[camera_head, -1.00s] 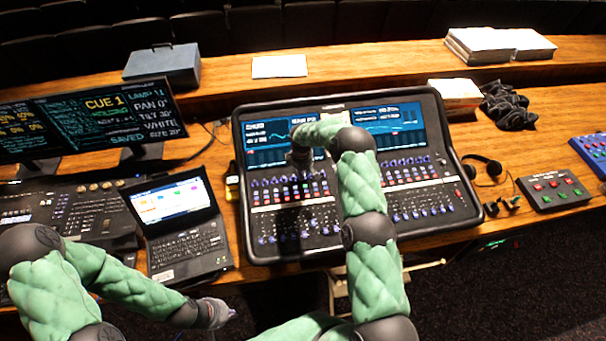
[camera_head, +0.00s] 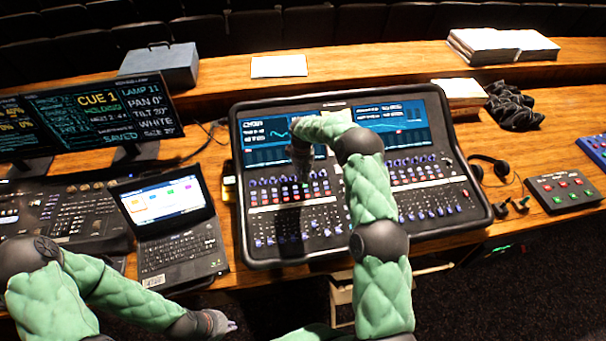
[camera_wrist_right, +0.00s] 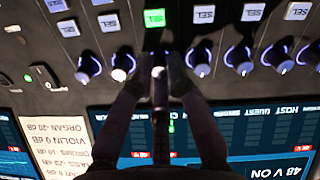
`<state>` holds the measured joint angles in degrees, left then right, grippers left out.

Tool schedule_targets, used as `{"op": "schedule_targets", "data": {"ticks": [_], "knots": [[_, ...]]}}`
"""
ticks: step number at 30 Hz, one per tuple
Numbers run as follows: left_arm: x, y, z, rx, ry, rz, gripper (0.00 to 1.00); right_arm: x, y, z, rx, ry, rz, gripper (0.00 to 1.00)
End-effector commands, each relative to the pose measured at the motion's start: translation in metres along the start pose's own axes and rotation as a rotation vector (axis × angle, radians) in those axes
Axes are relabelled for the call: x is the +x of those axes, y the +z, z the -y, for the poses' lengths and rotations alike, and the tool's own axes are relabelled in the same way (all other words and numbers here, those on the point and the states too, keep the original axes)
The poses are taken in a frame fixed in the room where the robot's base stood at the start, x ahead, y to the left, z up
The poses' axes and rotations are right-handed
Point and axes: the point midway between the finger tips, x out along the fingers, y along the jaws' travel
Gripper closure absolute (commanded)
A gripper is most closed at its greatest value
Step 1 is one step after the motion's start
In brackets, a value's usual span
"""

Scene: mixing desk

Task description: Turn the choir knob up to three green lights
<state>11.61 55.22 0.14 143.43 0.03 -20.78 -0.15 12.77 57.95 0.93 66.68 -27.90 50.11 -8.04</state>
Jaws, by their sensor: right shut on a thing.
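The mixing desk (camera_head: 272,262) stands in the middle of the table; the left part of its display (camera_head: 262,134) seems to read CHOIR. My right gripper (camera_head: 303,178) reaches down onto the knob rows at the desk's left half. In the right wrist view my right gripper (camera_wrist_right: 158,84) is shut on a knob (camera_wrist_right: 158,72), with fingers on both sides hiding most of it. A lit green SEL button (camera_wrist_right: 154,18) is in line with this knob. A small green light (camera_wrist_right: 171,126) shows between the fingers. My left gripper (camera_head: 222,325) hangs low at the table's front, its fingers too small to judge.
Neighbouring knobs (camera_wrist_right: 201,62) stand close to the right finger. A laptop (camera_head: 182,250) and a lighting console (camera_head: 60,215) lie to the left. Headphones (camera_head: 490,165) and a button box (camera_head: 563,190) lie to the right. Papers (camera_head: 279,66) rest on the back ledge.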

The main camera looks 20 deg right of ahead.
Motion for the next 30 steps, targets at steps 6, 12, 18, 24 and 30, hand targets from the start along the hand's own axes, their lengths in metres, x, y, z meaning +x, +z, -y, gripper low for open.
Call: {"op": "schedule_targets", "data": {"ticks": [6,12,18,24,30], "knots": [[0.000,0.000,0.000,0.000,0.000,0.000,1.00,0.000,0.000,0.000,0.003,0.000,0.001,1.00],[0.000,0.000,0.000,0.000,0.000,0.000,1.00,0.000,0.000,0.000,0.003,0.000,0.001,0.74],[0.000,0.000,0.000,0.000,0.000,0.000,1.00,0.000,0.000,0.000,0.002,0.000,0.001,0.74],[0.000,0.000,0.000,0.000,0.000,0.000,1.00,-0.005,0.000,0.000,0.002,0.000,0.000,0.74],[0.000,0.000,0.000,0.000,0.000,0.000,1.00,-0.035,-0.001,0.000,0.002,0.002,-0.003,0.74]]}}
